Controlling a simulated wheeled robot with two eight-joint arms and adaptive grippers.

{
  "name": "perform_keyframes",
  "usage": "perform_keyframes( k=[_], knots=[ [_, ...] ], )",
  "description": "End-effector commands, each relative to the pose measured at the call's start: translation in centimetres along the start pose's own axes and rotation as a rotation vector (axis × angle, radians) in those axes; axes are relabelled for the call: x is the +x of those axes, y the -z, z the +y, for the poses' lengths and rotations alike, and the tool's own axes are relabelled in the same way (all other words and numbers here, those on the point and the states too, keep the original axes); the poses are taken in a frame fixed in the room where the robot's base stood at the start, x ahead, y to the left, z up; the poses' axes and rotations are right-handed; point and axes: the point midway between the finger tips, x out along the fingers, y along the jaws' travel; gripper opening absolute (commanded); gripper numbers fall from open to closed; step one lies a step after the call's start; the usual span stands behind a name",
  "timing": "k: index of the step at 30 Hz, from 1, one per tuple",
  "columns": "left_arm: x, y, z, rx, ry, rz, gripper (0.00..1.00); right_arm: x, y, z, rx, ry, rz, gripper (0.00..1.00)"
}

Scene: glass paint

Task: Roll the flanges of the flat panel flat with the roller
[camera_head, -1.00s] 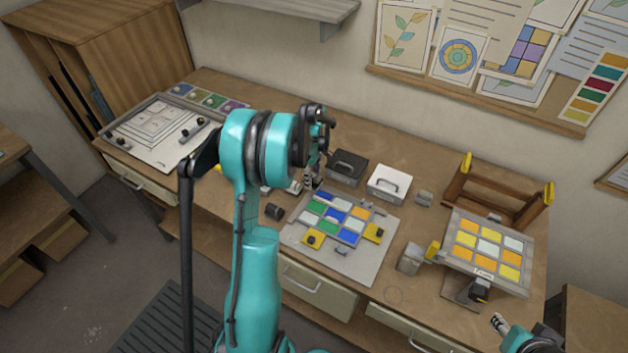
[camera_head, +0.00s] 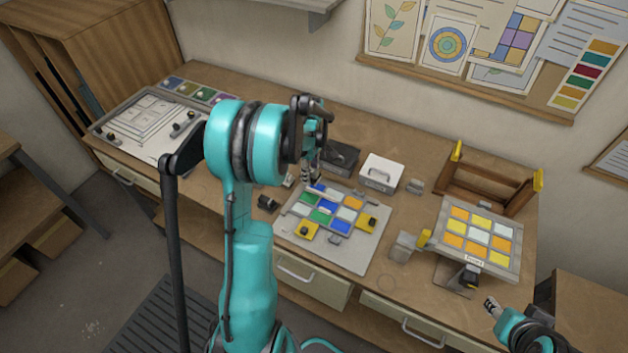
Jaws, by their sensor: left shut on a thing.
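The flat panel (camera_head: 340,226) lies on the grey board (camera_head: 357,256) at mid-table, with blue, green, white and orange panes. Yellow blocks with dark knobs (camera_head: 305,231) sit at its near and right edges. My left gripper (camera_head: 312,178) is over the panel's far corner, pointing down. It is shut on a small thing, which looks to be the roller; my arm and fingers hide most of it. I cannot tell whether it touches the panel.
A dark case (camera_head: 341,157) and a white case (camera_head: 381,174) stand behind the panel. A dark cylinder (camera_head: 267,202) lies to its left. A second panel (camera_head: 473,238) rests on a tilted stand at the right, before a wooden rack (camera_head: 487,190). A drawing board (camera_head: 147,125) lies far left.

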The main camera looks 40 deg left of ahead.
Motion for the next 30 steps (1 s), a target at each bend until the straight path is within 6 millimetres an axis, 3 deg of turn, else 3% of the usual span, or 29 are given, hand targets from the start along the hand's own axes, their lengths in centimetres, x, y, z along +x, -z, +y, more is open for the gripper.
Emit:
perform_keyframes(
  k=[3, 8, 19, 30],
  knots=[
    [0.6, -3.0, -2.0, 0.005, 0.000, 0.000, 0.08, 0.7, -0.5, 0.0, 0.000, 0.000, 0.000, 0.40],
    [1.1, -4.8, -3.5, 0.002, 0.000, 0.000, 0.08, 1.0, -0.7, 0.0, 0.000, 0.000, 0.000, 0.40],
    [3.8, -5.0, -3.6, 0.000, 0.000, 0.000, 0.08, 2.5, -1.8, 0.0, 0.000, 0.000, 0.000, 0.40],
    [3.5, -4.8, -3.2, 0.004, 0.000, 0.000, 0.08, 2.4, -1.7, 0.0, 0.000, 0.000, 0.000, 0.40]
  ],
)
